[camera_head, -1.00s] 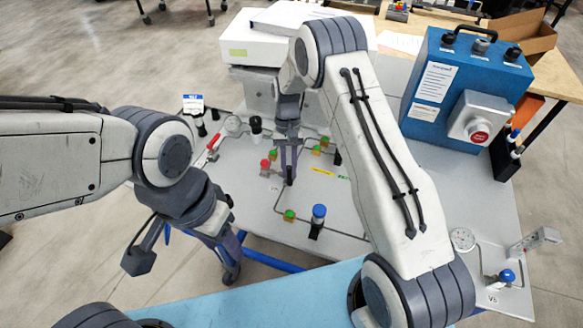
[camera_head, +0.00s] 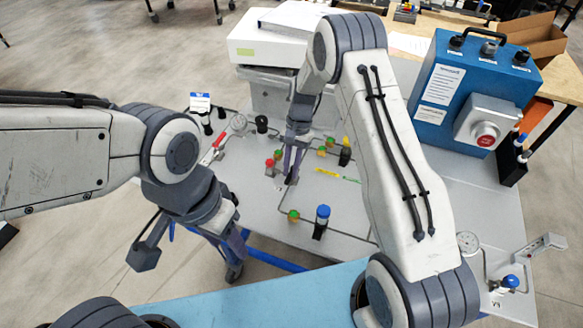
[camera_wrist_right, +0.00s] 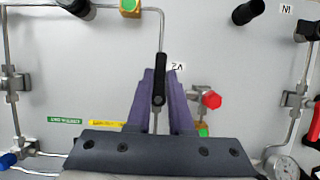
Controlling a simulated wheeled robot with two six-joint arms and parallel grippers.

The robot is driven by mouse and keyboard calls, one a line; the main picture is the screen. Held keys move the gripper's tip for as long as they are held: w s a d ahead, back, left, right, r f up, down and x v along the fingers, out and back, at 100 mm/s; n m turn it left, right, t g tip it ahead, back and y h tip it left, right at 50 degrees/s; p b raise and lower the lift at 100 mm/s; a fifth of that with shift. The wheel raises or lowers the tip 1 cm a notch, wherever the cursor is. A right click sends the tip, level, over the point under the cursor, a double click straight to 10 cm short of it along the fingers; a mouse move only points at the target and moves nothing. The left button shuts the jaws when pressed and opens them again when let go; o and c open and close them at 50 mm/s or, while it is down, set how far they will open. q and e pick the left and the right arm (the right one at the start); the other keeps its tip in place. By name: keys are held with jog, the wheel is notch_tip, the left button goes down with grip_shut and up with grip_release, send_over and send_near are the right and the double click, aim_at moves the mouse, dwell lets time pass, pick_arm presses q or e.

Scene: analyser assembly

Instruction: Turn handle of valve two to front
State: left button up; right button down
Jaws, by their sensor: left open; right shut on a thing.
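In the right wrist view, the black handle of valve two (camera_wrist_right: 160,78) lies lengthwise between the purple fingers of my right gripper (camera_wrist_right: 161,72). An upside-down V2 label (camera_wrist_right: 177,67) is beside it, and a thin pipe runs up beyond the handle. In the head view, my right gripper (camera_head: 291,178) points down at the middle of the grey panel (camera_head: 262,203), shut on the handle, which the fingers mostly hide. My left gripper (camera_head: 231,258) hangs open at the panel's front left edge, away from valve two; its fingertips are hard to make out.
A red knob (camera_wrist_right: 211,99) sits close beside my right fingers. A blue-topped valve (camera_head: 322,218) and a green-topped fitting (camera_head: 293,216) stand nearer the front. A red lever (camera_head: 217,145) and a gauge (camera_head: 239,122) are at the left. A blue box (camera_head: 470,90) stands back right.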

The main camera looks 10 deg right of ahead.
jog(key=c, duration=0.8)
grip_release()
jog(key=shift+w+r, duration=0.1)
jog(key=b+v, duration=0.2)
jog(key=v, duration=0.8)
jog(key=shift+r, duration=0.15)
